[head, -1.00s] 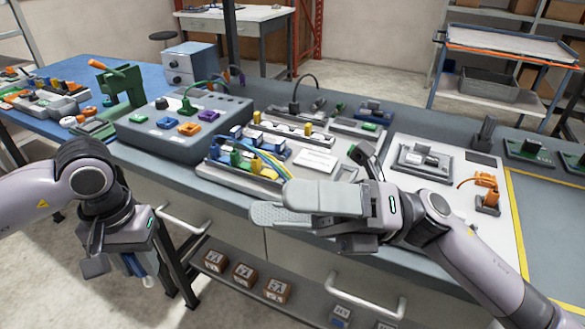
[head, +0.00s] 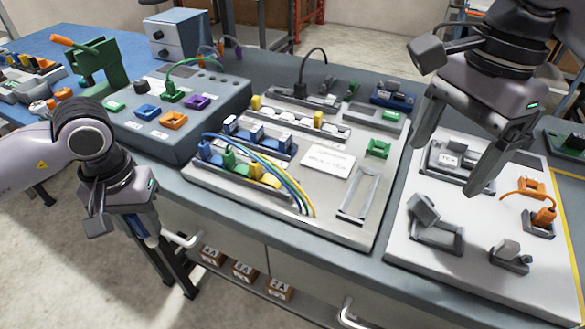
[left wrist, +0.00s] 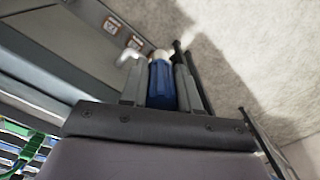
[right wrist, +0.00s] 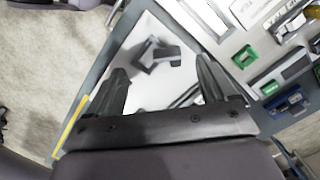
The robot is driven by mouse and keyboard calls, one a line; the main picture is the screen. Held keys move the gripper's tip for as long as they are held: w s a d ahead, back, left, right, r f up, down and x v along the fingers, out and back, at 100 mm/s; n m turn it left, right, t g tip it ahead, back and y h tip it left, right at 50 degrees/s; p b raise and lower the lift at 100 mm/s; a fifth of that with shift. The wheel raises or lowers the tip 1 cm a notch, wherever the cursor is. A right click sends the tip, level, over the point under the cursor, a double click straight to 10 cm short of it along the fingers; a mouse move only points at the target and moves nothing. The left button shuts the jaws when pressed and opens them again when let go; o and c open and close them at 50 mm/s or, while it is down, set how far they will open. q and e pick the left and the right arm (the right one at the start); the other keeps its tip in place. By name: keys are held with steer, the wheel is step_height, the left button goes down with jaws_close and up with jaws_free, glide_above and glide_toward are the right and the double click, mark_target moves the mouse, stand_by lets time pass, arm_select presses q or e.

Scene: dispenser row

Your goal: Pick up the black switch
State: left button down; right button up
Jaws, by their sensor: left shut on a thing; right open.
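A dark grey, nearly black block (head: 424,207) stands tilted on a grey holder (head: 440,237) on the white board (head: 400,258); it may be the black switch, but I cannot be sure. A dark block and its holder also show between the fingers in the right wrist view (right wrist: 158,55). My right gripper (head: 452,168) is open and empty, pointing down above the board, apart from the block. My left gripper (head: 138,228) is shut on a blue tool-like thing (left wrist: 162,85) with a pale end, hanging in front of the bench.
A grey device labelled TCA (head: 446,160), a small dark fixture (head: 510,257) and an orange plug (head: 544,214) are on the board. Left of it lies a panel with blue, yellow and green connectors and cables (head: 265,170). A grey control box (head: 215,115) stands further left.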

arm_select(q)
steer(key=shift+w+f, duration=0.1)
steer(key=shift+w, duration=0.2)
arm_select(e)
steer(key=w+d+h, duration=0.1)
steer(key=d, duration=0.1)
arm_select(q)
steer(key=shift+f, duration=0.1)
steer(key=shift+f+b, duration=0.6)
steer(key=shift+b, duration=0.2)
arm_select(e)
glide_above(425, 204)
steer(key=shift+t, duration=0.3)
steer(key=f, duration=0.5)
steer(key=shift+s+d+f, duration=0.2)
steer(key=shift+d+f, duration=0.05)
arm_select(q)
steer(key=shift+r, duration=0.2)
arm_select(e)
steer(key=shift+w+a+f, duration=0.1)
steer(key=shift+a+f, duration=0.05)
steer(key=shift+f, duration=1.2)
steer(key=shift+w+a+f, duration=0.1)
steer(key=shift+f, duration=1.25)
steer(key=c, duration=1.2)
